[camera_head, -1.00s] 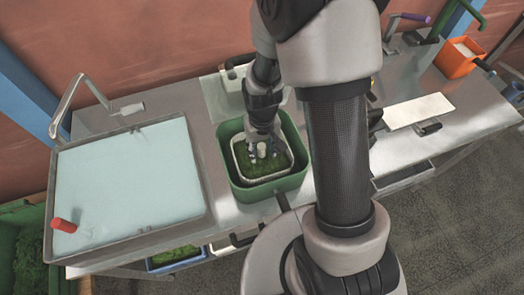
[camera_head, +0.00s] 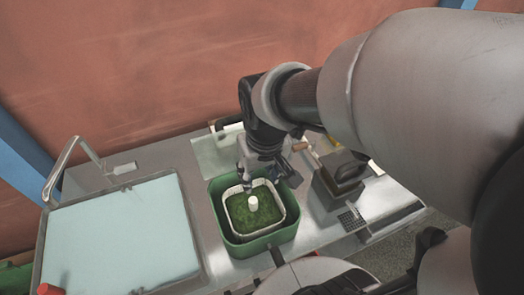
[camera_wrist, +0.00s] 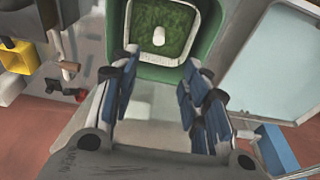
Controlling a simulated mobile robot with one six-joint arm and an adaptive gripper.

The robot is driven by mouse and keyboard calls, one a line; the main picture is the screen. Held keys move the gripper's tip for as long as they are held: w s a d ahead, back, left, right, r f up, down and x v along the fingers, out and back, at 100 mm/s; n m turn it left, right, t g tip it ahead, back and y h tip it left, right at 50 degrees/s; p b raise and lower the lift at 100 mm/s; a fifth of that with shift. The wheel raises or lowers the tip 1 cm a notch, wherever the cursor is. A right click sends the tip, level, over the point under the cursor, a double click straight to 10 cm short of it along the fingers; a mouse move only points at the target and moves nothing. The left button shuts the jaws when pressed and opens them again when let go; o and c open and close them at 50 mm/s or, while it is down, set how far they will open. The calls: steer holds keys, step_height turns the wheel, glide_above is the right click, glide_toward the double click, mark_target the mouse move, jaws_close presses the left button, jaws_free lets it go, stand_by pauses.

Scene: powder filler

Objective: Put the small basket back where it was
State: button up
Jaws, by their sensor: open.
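The small basket (camera_head: 233,208) has a white rim, green leafy-looking contents and a white cylindrical knob in the middle. It sits upright inside a larger green bin (camera_head: 213,186) on the steel counter. It also shows in the wrist view (camera_wrist: 133,38), near the top. My gripper (camera_head: 257,182) is over the back part of the bin, above and behind the knob. In the wrist view my gripper (camera_wrist: 161,60) has its two blue-padded fingers spread apart with nothing between them. The knob stands clear beyond the fingertips.
A dark boxy device (camera_head: 342,180) stands to the right. A pale board (camera_head: 215,152) lies behind the bin. The reddish wall (camera_head: 120,70) closes off the back.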

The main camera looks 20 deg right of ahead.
steer(key=s+r+t, duration=0.2)
steer(key=s+r, duration=0.5)
steer(key=s, duration=0.2)
steer(key=shift+s+r, duration=0.3)
steer(key=shift+s, duration=0.1)
steer(key=shift+f, duration=0.1)
step_height(320, 180, down, 8)
steer(key=b, duration=0.8)
steer(key=shift+f+b, duration=0.25)
steer(key=shift+b, duration=0.1)
